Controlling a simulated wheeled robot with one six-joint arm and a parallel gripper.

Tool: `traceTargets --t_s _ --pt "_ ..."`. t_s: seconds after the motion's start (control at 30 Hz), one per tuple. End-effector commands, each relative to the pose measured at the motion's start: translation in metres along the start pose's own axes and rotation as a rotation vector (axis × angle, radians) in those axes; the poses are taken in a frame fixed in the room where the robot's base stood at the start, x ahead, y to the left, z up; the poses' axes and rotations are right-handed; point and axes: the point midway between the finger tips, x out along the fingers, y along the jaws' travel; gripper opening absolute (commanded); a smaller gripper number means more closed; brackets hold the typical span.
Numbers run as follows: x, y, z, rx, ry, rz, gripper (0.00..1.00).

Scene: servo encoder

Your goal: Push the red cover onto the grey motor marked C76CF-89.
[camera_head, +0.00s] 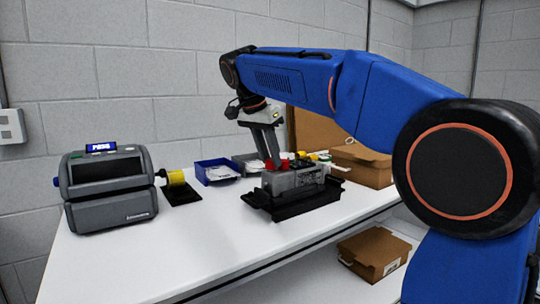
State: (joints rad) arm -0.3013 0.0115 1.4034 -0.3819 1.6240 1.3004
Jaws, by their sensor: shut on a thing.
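The grey motor (290,182) sits in a black fixture (306,203) on the white table. Its marking is too small to read. Something red (271,165), likely the red cover, shows at the upper left end of the motor, right under my gripper (272,158). My gripper points down and is shut on this red part. More red shows just right of the fingers. The fingertips are small and partly hidden, and I cannot tell whether the cover touches the motor or how far it is seated.
A dark grey label printer (108,188) stands at the left, with a yellow roll on a black stand (181,193) beside it. The front left of the table (150,255) is clear.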

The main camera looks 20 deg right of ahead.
Motion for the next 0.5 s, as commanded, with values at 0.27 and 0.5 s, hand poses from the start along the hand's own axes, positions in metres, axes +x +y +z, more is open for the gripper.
traceTargets --t_s 0.27,0.5 --pt "0.0024 0.0001 0.0010 0.000 0.000 0.000 0.05" --pt "0.0044 0.0001 0.0018 0.000 0.000 0.000 0.05"
